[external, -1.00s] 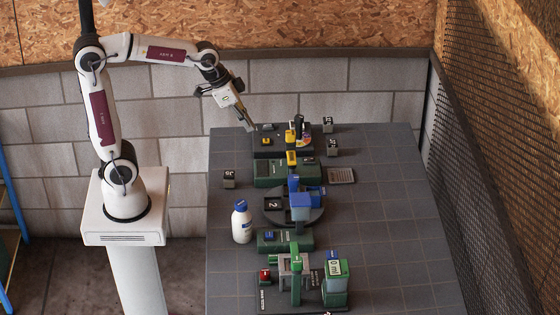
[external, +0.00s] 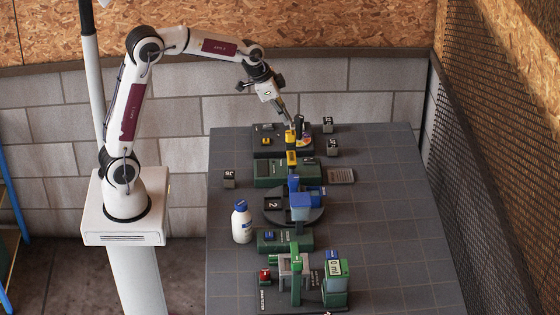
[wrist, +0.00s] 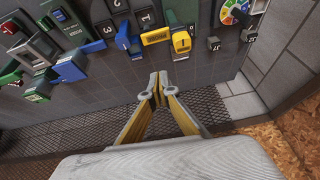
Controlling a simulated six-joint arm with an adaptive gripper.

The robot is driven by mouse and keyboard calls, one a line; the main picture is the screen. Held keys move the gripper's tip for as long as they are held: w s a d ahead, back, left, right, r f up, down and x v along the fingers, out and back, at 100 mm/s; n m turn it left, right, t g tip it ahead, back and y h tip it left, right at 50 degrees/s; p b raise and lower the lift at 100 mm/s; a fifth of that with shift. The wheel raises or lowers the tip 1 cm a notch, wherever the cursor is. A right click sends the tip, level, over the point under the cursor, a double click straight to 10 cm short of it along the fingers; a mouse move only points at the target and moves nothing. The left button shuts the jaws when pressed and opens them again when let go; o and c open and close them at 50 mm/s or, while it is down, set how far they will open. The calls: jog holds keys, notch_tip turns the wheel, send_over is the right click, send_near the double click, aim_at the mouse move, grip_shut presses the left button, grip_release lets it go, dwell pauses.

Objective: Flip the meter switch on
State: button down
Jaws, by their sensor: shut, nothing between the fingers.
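A small yellow switch-like part (external: 267,141) sits on the left of that base. A yellow upright part (external: 290,137) stands beside the dial. I cannot tell for certain which part is the meter switch. My gripper (external: 291,121) is shut and empty above the back of the base, close to the upright part. In the wrist view its fingertips (wrist: 158,84) meet, with no visible contact.
Small numbered cubes (external: 332,147) lie at the right. The table's right side (external: 400,230) is clear. A mesh wall (external: 500,140) stands at the right.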

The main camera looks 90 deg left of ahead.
aim_at(308, 158)
jog(key=w+a+f, duration=0.4)
jog(key=a+f, duration=0.6)
jog(key=a, duration=0.2)
jog(key=shift+a+f, duration=0.15)
jog(key=shift+a, duration=0.1)
jog(key=shift+w, duration=0.15)
jog(key=shift+s+f+x, duration=0.1)
jog(key=shift+s+x, duration=0.1)
jog(key=shift+x, duration=2.1)
jog(key=shift+s+f+x, duration=0.1)
jog(key=shift+s+x, duration=0.1)
jog(key=shift+x, duration=2.1)
jog(key=shift+s+f+x, duration=0.1)
jog(key=shift+s+x, duration=0.1)
jog(key=shift+x, duration=2.1)
jog(key=shift+d, duration=0.1)
jog(key=shift+f, duration=0.1)
